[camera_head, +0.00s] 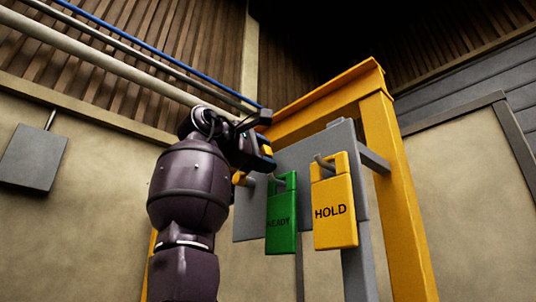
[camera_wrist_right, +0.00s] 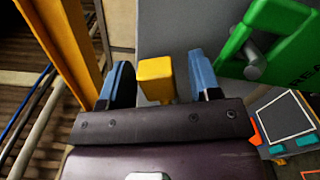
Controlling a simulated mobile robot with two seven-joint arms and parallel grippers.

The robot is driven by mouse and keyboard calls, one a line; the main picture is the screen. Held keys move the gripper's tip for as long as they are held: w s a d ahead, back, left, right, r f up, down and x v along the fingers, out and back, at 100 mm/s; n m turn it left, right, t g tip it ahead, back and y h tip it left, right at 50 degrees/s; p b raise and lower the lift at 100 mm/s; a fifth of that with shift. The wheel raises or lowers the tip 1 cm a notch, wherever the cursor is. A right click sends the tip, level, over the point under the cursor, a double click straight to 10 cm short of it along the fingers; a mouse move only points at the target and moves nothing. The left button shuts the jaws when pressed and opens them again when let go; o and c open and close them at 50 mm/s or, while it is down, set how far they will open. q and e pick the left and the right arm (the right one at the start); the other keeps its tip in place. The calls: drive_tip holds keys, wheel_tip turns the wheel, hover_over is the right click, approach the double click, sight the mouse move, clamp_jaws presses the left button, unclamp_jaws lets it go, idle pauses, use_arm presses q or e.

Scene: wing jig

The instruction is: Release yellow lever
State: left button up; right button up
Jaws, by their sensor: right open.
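The yellow lever (camera_wrist_right: 155,76) shows in the right wrist view as a yellow block-shaped end standing between the two blue fingers of my right gripper (camera_wrist_right: 161,78). The fingers are open, with a gap visible on either side of the lever; the gap on the right looks wider. My left gripper is out of view.
The green READY tag and a yellow HOLD tag (camera_head: 333,203) hang on pegs from a grey panel (camera_head: 322,140), just right of my right gripper. A yellow frame (camera_head: 405,190) stands around the panel. Pipes (camera_head: 110,65) run along the wall at upper left.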

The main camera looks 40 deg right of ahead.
drive_tip(key=shift+d, duration=0.8)
